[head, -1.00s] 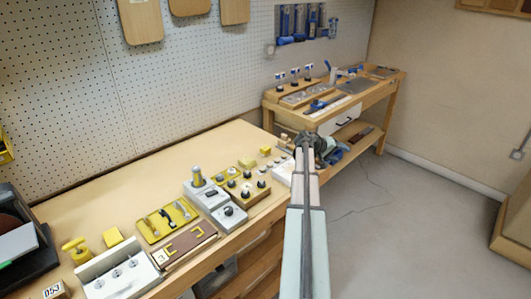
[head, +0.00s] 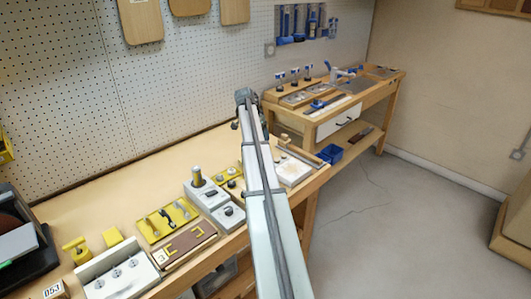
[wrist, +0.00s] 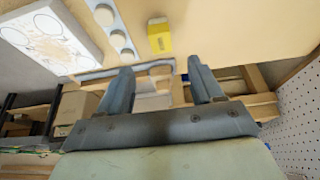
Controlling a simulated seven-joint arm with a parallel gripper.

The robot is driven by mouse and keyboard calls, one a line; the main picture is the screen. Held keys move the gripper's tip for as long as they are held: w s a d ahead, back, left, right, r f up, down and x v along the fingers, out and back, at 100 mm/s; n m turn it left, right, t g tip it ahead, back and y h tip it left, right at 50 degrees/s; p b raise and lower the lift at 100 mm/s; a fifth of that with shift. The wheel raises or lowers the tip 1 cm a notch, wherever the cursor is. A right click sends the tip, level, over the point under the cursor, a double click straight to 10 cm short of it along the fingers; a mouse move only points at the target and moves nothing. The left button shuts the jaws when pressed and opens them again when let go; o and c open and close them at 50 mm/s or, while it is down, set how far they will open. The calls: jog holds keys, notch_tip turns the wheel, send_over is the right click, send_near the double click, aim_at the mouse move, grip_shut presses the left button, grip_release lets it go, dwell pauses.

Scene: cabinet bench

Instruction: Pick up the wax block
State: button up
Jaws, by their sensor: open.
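A small yellow block (wrist: 159,40) with a pale end shows in the wrist view, on the wooden bench top; it may be the wax block, but I cannot be sure. My gripper (wrist: 160,68) is open with nothing between its fingers; the block appears just beyond the fingertips, apart from them. In the head view my gripper (head: 243,97) is raised above the back of the bench, and my arm hides part of the bench. Another yellow block (head: 112,237) stands at the left front of the bench.
A white plate with circles (wrist: 50,35) and round knobs (wrist: 122,40) lie left of the block in the wrist view. Yellow tool tray (head: 168,221), grey boxes (head: 208,200) and a white tray (head: 293,170) line the bench front. A pegboard (head: 180,75) rises behind.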

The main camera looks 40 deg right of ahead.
jog(key=x, duration=0.5)
jog(key=shift+x, duration=2.6)
jog(key=shift+w+a, duration=0.1)
jog(key=shift+c, duration=0.3)
jog(key=c, duration=1)
jog(key=shift+r, duration=0.15)
notch_tip(320, 180, up, 10)
jog(key=shift+f, duration=0.15)
